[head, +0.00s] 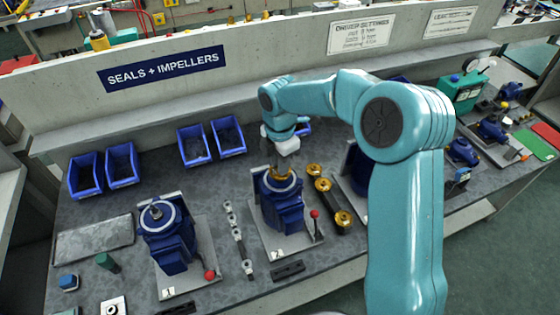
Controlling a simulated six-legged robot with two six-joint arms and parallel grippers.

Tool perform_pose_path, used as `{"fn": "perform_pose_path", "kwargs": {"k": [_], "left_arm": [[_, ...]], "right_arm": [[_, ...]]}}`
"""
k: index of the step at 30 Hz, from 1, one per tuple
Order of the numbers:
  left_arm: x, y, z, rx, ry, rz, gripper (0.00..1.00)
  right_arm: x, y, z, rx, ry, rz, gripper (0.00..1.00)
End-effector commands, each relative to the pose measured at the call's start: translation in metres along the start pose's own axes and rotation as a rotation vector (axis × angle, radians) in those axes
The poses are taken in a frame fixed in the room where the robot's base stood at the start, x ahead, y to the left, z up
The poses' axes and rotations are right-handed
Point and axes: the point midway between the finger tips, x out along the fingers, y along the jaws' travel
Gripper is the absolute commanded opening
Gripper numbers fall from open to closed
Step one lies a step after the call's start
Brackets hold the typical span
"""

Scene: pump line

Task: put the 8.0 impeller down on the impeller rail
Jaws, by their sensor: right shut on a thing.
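My right gripper (281,158) comes in from the right and is shut on a brass-coloured impeller (279,173), seen only in part below the jaws. It is right over the top of the blue pump with the number 2 plate (283,205); I cannot tell whether the impeller touches the pump. The impeller rail (331,203) is the dark bar just right of that pump. It bears brass impellers, one at its far end (314,170), one near the middle (323,184) and one at its near end (343,219). Size marks are not readable. My left gripper is not in view.
A second blue pump (168,237) stands left, on a plate marked 1. Red-knobbed levers (314,214) rise beside both pumps. A bar of small metal parts (238,238) lies between them. Blue bins (228,135) stand along the back. My right arm hides part of the bench right of the rail.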

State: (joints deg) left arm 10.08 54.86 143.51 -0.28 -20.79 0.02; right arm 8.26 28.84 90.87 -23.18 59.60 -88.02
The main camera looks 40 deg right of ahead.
Motion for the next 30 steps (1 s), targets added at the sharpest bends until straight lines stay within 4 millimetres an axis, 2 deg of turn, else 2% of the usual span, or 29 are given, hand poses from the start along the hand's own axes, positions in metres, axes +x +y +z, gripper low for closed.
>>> {"fn": "perform_pose_path", "kwargs": {"k": [6,7,8,9,16,30], "left_arm": [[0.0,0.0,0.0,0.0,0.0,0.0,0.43],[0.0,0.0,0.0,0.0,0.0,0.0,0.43],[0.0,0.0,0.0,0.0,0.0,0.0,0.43],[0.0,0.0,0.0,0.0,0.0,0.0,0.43],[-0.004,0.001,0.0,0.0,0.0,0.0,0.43],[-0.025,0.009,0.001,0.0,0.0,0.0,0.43]], "right_arm": [[-0.002,0.001,0.0,0.001,0.0,0.004,0.0],[-0.002,0.001,0.0,0.001,0.0,0.004,0.12],[-0.002,0.001,0.0,0.001,0.0,0.004,0.02],[-0.001,0.001,0.0,0.001,0.0,0.004,0.0],[-0.006,0.001,0.0,0.001,0.0,0.003,0.0],[-0.032,0.001,0.0,0.001,0.0,0.004,0.0]]}}
